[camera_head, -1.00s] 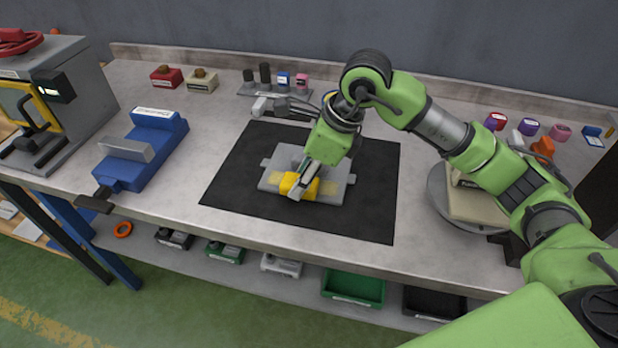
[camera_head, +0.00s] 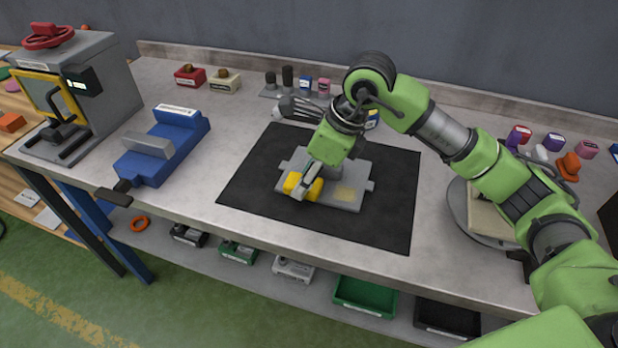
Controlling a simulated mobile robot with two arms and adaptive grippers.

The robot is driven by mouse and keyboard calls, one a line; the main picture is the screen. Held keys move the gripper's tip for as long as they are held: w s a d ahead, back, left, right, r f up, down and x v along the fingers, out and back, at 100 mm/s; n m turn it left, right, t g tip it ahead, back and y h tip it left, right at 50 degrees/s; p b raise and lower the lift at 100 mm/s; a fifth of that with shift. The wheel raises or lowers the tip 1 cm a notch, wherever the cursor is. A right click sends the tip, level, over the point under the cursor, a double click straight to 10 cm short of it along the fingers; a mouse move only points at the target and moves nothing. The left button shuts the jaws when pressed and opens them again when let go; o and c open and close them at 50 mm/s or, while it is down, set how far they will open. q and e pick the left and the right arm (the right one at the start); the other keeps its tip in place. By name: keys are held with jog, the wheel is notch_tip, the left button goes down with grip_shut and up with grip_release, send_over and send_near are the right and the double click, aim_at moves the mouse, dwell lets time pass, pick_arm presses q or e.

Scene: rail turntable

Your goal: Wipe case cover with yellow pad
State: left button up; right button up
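The grey case cover (camera_head: 327,197) lies flat on the black mat (camera_head: 398,200) in the middle of the bench. My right gripper (camera_head: 303,186) reaches down from above and is shut on the yellow pad (camera_head: 312,190). The pad is over the left part of the cover and appears to touch it. The gripper and wrist hide some of the cover behind the pad. My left gripper is not in view.
A blue vise (camera_head: 165,150) stands left of the mat, and a grey press (camera_head: 95,85) is at the far left. A grey pronged item (camera_head: 297,107) lies behind the mat. A round turntable (camera_head: 462,210) is at right. The mat's front is clear.

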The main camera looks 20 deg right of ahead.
aim_at(290, 179)
jog(key=shift+w+a, duration=0.1)
jog(key=shift+w+a, duration=0.4)
jog(key=shift+a, duration=0.25)
pick_arm(q)
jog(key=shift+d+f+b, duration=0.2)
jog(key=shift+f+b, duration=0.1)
jog(key=shift+b, duration=0.05)
pick_arm(e)
jog(key=shift+w+a+f, duration=0.1)
jog(key=shift+w+a, duration=0.25)
jog(key=shift+a, duration=0.2)
jog(key=shift+s+d+f, duration=0.1)
jog(key=shift+s+d, duration=0.15)
jog(key=shift+d, duration=0.1)
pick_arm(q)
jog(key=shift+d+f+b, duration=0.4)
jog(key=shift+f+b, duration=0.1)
pick_arm(e)
jog(key=shift+s+d, duration=0.65)
jog(key=shift+d, duration=0.3)
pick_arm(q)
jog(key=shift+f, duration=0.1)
pick_arm(e)
jog(key=shift+d, duration=0.15)
